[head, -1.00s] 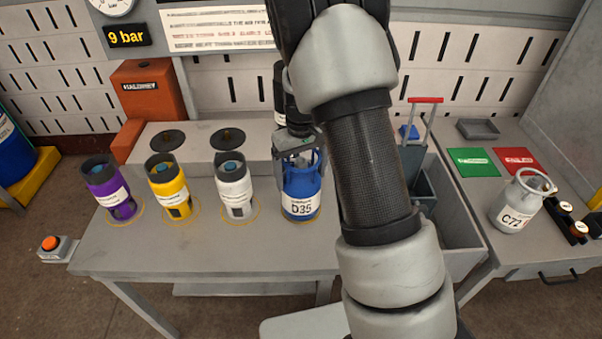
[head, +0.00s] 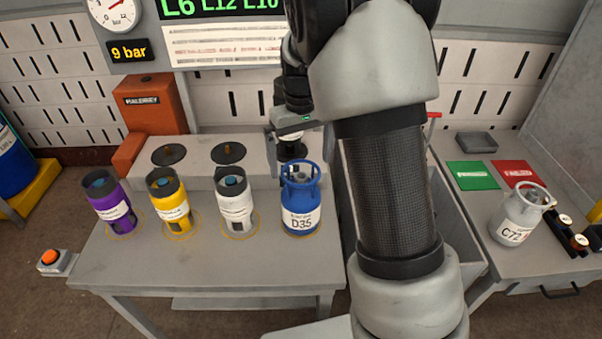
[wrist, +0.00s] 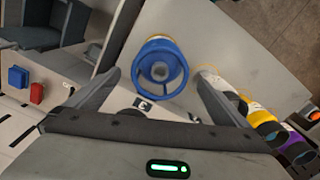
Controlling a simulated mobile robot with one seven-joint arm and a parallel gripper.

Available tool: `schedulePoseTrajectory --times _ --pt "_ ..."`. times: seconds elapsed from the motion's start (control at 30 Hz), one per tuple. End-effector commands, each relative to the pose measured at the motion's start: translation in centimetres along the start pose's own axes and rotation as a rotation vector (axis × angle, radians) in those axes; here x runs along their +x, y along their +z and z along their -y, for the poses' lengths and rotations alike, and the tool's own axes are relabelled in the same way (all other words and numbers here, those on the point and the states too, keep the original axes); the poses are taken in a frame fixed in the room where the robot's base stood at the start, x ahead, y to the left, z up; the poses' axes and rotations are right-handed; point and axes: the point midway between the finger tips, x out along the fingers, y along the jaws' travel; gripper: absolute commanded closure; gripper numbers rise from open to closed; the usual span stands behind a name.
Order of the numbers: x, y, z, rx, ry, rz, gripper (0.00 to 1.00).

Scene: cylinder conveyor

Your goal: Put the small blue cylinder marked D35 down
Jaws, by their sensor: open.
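The small blue cylinder marked D35 (head: 301,205) stands upright on the grey table, at the right end of a row with a white (head: 235,206), a yellow (head: 170,204) and a purple (head: 110,206) cylinder. A yellow ring shows around its base. My gripper (head: 297,152) is open and empty, above and behind the blue cylinder, apart from it. In the wrist view the blue collar (wrist: 160,68) shows beyond and between the spread fingers (wrist: 160,92).
A raised grey block with dark round caps (head: 229,153) stands behind the row. A grey cylinder marked C72 (head: 520,215), green (head: 472,175) and red (head: 517,173) mats are on the right table. An orange button box (head: 57,261) is at the left.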

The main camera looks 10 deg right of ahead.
Motion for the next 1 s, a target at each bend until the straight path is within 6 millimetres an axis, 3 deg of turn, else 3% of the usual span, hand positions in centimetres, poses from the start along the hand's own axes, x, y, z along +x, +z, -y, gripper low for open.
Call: schedulePoseTrajectory --times 0.2,0.37,0.5,0.7,0.83,1.0 --pt "-2.2 0.2 0.0 0.004 -0.002 -0.008 0.0" --pt "-5.8 2.4 0.5 0.033 -0.017 -0.062 0.0" --pt "-10.1 6.2 1.4 0.068 -0.032 -0.145 0.0" --pt "-14.5 12.6 2.9 0.112 -0.032 -0.264 0.0" --pt "-16.0 16.8 3.8 0.136 -0.015 -0.343 0.0" --pt "-16.4 21.4 4.6 0.169 0.018 -0.428 0.0"
